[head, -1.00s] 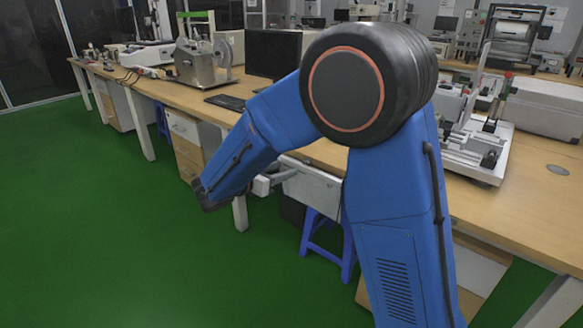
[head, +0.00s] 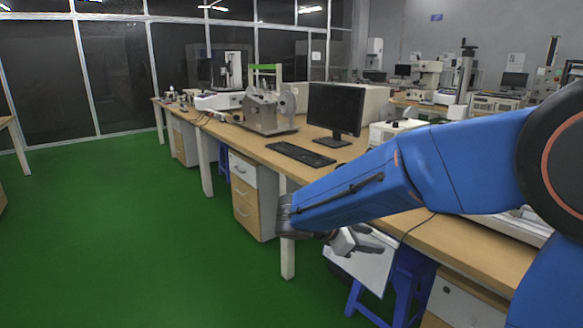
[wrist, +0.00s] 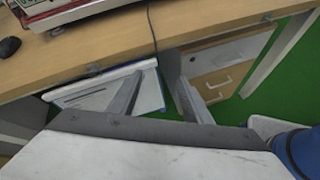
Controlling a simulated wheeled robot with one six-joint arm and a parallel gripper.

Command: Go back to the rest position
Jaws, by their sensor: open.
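My gripper (head: 362,240) hangs at the end of my blue arm, beside the front edge of the long wooden workbench (head: 262,152). In the wrist view my gripper (wrist: 160,88) has its two grey fingers spread apart with nothing between them. The bench's front edge and a white panel (wrist: 92,94) below it lie beyond the fingers. A thin black cable hangs over the edge there.
A monitor (head: 335,108), a keyboard (head: 300,154) and a metal test machine (head: 268,110) stand on the bench. A drawer cabinet (head: 245,195) and a blue stool (head: 410,282) are under it. The green floor (head: 120,220) at left is clear.

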